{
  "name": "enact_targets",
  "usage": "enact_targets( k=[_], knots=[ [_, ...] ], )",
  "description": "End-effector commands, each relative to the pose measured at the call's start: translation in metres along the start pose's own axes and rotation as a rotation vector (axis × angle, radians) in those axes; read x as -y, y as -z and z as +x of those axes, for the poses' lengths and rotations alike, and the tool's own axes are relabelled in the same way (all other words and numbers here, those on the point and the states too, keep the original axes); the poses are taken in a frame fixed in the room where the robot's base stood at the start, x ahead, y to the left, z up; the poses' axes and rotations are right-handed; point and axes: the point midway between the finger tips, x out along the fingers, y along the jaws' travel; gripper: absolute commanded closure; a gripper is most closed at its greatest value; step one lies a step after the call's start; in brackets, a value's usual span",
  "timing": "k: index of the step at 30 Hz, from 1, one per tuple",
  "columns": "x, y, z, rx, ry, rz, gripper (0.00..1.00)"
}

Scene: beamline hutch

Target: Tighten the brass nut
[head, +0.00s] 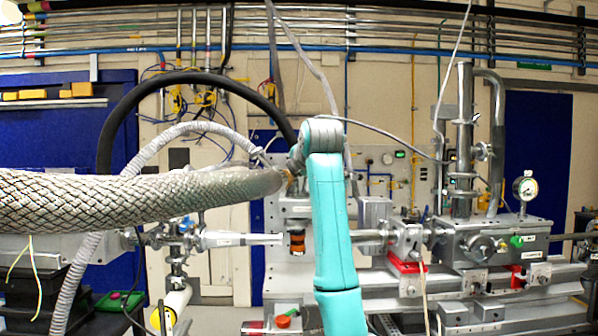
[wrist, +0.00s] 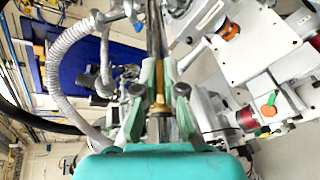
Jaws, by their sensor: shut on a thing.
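The brass nut (wrist: 160,103) shows in the wrist view as a narrow gold piece between the two green fingers of my gripper (wrist: 160,78). My gripper is shut on it, with one finger on each side. In the head view my teal arm and grey wrist hide most of the gripper and nut. A small brass-coloured patch shows by the end of the thick braided hose (head: 150,198), just left of my wrist. I cannot tell how far the nut is threaded on.
A steel beamline assembly with a pressure gauge (head: 525,188) stands at the right. A black hose (head: 180,78) and a grey corrugated hose (head: 92,240) arch at the left. An orange knob (head: 283,321) sits low in front. Cables hang close behind my arm.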

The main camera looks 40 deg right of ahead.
Motion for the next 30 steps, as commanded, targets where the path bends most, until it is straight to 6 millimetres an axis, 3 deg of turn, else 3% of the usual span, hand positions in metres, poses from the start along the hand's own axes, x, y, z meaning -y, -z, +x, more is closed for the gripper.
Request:
enact_targets(
  k=[1, 12, 13, 15, 25, 30],
  knots=[
    [-0.002, 0.007, 0.001, -0.015, 0.001, -0.006, 1.0],
    [-0.001, 0.008, 0.002, -0.017, 0.005, -0.008, 1.0],
    [-0.001, 0.008, 0.002, -0.017, 0.005, -0.008, 0.84],
    [0.0, 0.008, 0.002, -0.017, 0.005, -0.008, 0.67],
    [0.0, 0.005, 0.001, -0.009, 0.005, -0.006, 0.67],
    [-0.001, 0.003, -0.012, -0.006, 0.003, -0.006, 0.67]
  ],
)
